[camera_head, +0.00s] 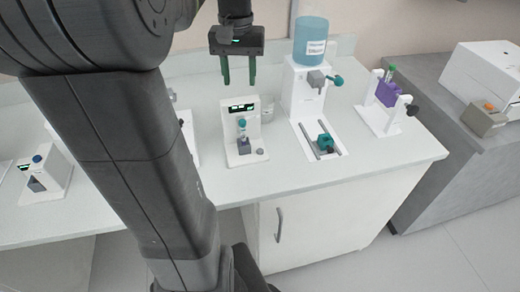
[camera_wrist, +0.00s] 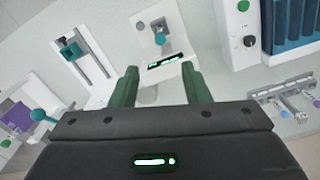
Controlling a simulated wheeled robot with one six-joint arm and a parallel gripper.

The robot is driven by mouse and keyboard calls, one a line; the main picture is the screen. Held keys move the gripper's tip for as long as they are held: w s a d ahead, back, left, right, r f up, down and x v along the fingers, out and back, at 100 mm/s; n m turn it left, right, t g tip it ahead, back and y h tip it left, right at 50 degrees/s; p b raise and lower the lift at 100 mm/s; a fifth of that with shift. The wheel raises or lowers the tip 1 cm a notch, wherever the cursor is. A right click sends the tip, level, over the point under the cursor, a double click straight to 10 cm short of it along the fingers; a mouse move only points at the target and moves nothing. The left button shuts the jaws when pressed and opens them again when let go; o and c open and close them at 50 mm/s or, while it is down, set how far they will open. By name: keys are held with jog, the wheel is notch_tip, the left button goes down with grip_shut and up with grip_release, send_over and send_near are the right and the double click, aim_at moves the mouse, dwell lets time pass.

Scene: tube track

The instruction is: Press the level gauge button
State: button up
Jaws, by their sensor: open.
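A white device (camera_head: 243,138) with a lit green display (camera_head: 242,107) stands on the bench below my gripper. A teal-topped part on a grey block (camera_head: 243,142) sits in its front, and a small round grey button (camera_head: 260,152) is on its base at the right. The device also shows at the top of the wrist view (camera_wrist: 160,30), display nearest my fingers. No readable label shows which device is the level gauge. My gripper (camera_head: 239,84) is open and empty, its green fingers pointing down above and behind the device; they also show in the wrist view (camera_wrist: 159,72).
A white stand (camera_head: 295,95) with a blue container (camera_head: 310,42) is right of the device. Further right is a purple holder (camera_head: 387,94). A white device with a blue button (camera_head: 38,160) stands far left. The bench front is clear.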

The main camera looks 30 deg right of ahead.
grip_shut()
dwell(1.5)
